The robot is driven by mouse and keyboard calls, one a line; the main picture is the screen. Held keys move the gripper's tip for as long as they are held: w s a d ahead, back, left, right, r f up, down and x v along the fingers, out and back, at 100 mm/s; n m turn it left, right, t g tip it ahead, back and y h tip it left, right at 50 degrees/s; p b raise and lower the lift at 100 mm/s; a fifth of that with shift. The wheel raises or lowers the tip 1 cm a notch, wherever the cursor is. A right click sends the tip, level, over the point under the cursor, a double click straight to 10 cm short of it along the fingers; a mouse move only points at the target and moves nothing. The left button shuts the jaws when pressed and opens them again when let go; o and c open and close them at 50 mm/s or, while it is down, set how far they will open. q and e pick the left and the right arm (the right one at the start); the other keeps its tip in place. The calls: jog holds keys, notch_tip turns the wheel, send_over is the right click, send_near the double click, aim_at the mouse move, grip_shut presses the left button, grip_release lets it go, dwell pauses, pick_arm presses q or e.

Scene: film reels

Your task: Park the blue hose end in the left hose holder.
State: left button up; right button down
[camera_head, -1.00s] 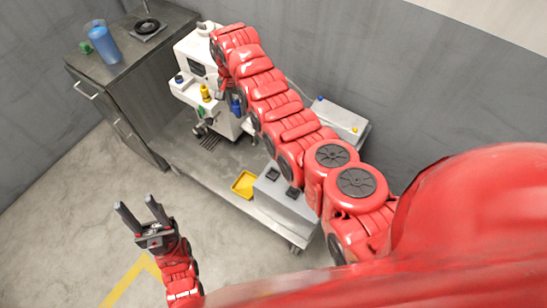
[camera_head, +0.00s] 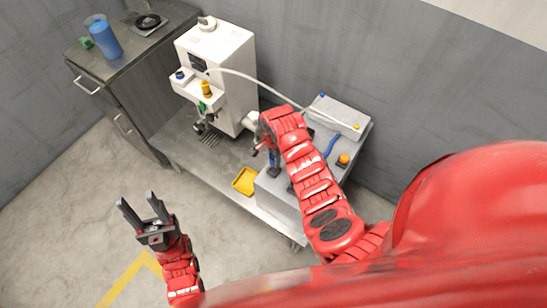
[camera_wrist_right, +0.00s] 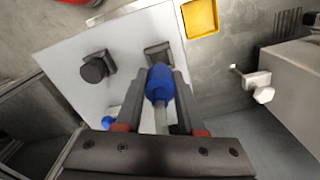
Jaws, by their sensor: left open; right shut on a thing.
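The blue hose end (camera_wrist_right: 159,84) is clamped between the fingers of my right gripper (camera_wrist_right: 154,95), its pale tube running back between the fingers. In the head view my right gripper (camera_head: 270,150) is above the grey box (camera_head: 276,200). The left hose holder (camera_wrist_right: 158,54), a dark square socket on the box nearer the yellow tray, lies just beyond the blue end; whether they touch is unclear. The other holder (camera_wrist_right: 97,66) has a dark round piece and stands to its left in the wrist view. My left gripper (camera_head: 153,219) is open and empty over the floor.
A white machine (camera_head: 220,70) with yellow and green fittings stands on the cart, left of my right arm. A pale hose (camera_head: 265,84) arches toward a white box (camera_head: 340,113). A yellow tray (camera_head: 244,181) lies beside the grey box. A cabinet (camera_head: 135,60) is at the back left.

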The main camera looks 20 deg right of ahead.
notch_tip(320, 180, down, 4)
jog(key=b, duration=0.2)
jog(key=shift+b, duration=0.35)
jog(key=shift+p, duration=0.6)
dwell(0.7)
jog(key=shift+f+b, duration=0.35)
jog(key=shift+f, duration=0.25)
dwell(0.3)
jog(key=c, duration=0.8)
grip_release()
jog(key=shift+r, duration=0.1)
notch_tip(320, 180, up, 6)
jog(key=p, duration=0.5)
jog(key=shift+f, duration=0.2)
notch_tip(320, 180, up, 5)
jog(key=p, duration=0.4)
jog(key=shift+r, duration=0.2)
